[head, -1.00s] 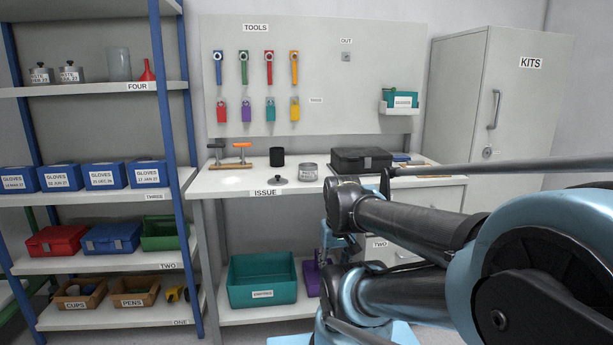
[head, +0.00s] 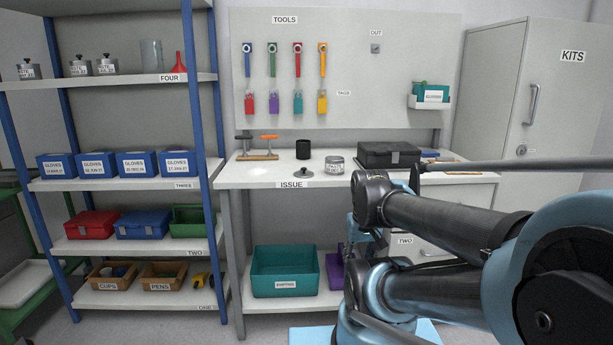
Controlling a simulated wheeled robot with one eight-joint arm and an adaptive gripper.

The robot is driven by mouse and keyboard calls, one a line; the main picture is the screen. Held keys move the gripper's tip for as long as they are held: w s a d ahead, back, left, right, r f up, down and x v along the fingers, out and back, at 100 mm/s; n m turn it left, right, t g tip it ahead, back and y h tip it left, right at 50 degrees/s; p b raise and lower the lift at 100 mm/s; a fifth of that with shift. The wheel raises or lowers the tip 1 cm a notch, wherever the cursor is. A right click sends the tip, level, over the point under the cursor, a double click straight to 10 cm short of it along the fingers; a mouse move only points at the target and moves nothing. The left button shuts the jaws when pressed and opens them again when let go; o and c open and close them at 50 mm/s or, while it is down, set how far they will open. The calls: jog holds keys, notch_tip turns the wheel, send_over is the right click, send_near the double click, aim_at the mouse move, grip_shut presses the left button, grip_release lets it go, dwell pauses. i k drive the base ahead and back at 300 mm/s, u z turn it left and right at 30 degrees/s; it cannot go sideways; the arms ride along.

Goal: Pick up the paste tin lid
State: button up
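A small dark round lid with a knob on top (head: 304,173) lies on the white bench marked ISSUE (head: 240,181), near its front edge. Just right of it stands a grey metal tin with a white label (head: 335,166); the label is too small to read surely. The lid lies apart from the tin. Tins with knobbed lids (head: 80,67) also stand on shelf FOUR at the upper left. My arm is folded at the lower right, well in front of the bench. I cannot make out my gripper's fingers in this view.
A black cup (head: 303,149) stands behind the lid, and a stand with an orange handle (head: 258,148) is at its left. A black case (head: 389,154) is at the right. A teal bin (head: 284,273) sits below. The bench front left of the lid is clear.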

aim_at(304, 174)
jog(key=k, duration=1.25)
jog(key=u, duration=0.55)
jog(key=i, duration=1.6)
jog(key=z, duration=0.55)
